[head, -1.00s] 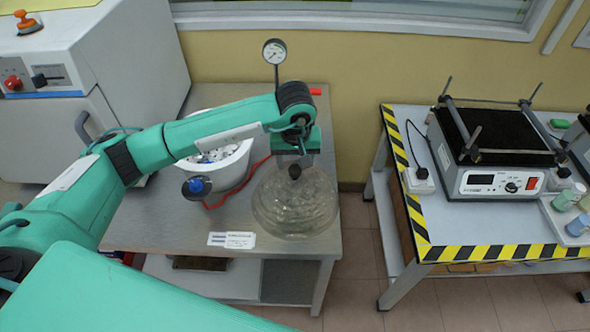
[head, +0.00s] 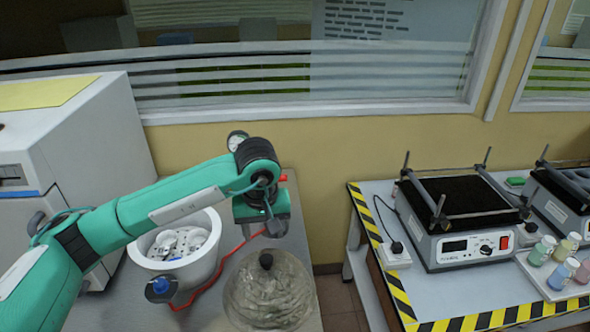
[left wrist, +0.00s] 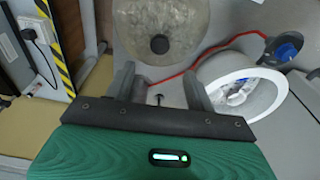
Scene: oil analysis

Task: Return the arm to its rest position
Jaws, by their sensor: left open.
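My left arm comes in from the left in the head view, raised above the metal table. Its gripper (head: 265,222) points down, just behind and above the dark knob (head: 266,260) of the round glass vessel (head: 270,293). In the left wrist view the two grey fingers (left wrist: 161,88) stand apart with nothing between them. The glass vessel (left wrist: 158,18) and its knob (left wrist: 159,44) lie beyond the fingertips, apart from them. My right gripper is in neither view.
A white tub (head: 204,262) stands left of the vessel, with a blue-knobbed valve (head: 160,287) and red hose (head: 213,278) near it. A gauge (head: 236,139) stands behind my wrist. A hotplate device (head: 465,243) and several bottles (head: 563,273) are on the striped table at right.

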